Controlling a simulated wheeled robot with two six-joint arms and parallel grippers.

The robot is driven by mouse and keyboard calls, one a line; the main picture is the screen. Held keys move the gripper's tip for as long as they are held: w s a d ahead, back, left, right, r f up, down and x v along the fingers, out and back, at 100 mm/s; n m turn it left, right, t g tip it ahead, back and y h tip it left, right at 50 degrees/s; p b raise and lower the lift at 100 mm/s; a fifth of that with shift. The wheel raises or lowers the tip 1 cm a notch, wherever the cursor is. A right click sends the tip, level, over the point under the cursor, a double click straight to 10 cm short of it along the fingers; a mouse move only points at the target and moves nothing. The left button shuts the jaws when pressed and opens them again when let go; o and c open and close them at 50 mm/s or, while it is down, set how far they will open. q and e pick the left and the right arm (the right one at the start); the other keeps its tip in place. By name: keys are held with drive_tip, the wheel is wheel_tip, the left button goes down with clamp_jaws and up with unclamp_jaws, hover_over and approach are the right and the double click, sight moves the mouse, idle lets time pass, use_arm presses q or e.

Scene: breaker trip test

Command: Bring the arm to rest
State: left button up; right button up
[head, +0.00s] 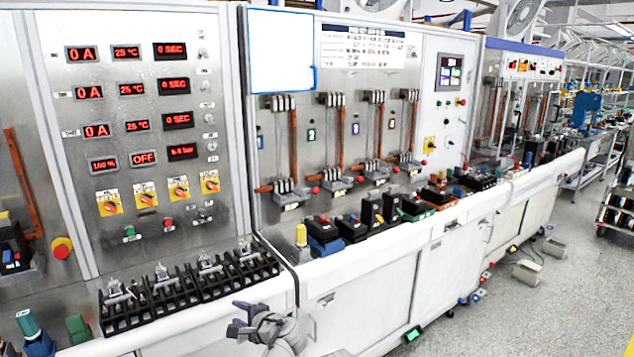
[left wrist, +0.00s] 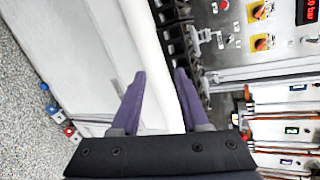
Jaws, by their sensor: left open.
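My left gripper (head: 238,318) shows at the bottom middle of the head view, in front of the white bench edge. Its two purple fingers also show in the left wrist view (left wrist: 160,80), spread apart with nothing between them. The white bench edge (left wrist: 160,95) lies beyond the fingers in that view. My right gripper is not in view.
A test panel (head: 140,75) with red displays and yellow switches stands behind the bench. Black terminal blocks (head: 190,288) sit on the bench near my gripper. Several breakers (head: 350,229) stand further right. The floor (head: 540,300) at the right is partly clear.

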use_arm(q)
drive_tip(key=s+d+f+n+g+h, duration=0.2)
drive_tip(key=s+d+f+n+g, duration=0.1)
drive_tip(key=s, duration=0.4)
drive_tip(key=s+d+f+n+g+h, duration=0.3)
drive_tip(key=s+d+f, duration=0.2)
drive_tip(key=s, duration=0.3)
drive_tip(key=s+d+f+n+g+h, duration=0.3)
drive_tip(key=s+d+f+g, duration=0.1)
drive_tip(key=s, duration=0.4)
drive_tip(key=shift+d+f+p, duration=0.4)
drive_tip(key=shift+d, duration=0.45)
drive_tip(key=shift+w, duration=0.1)
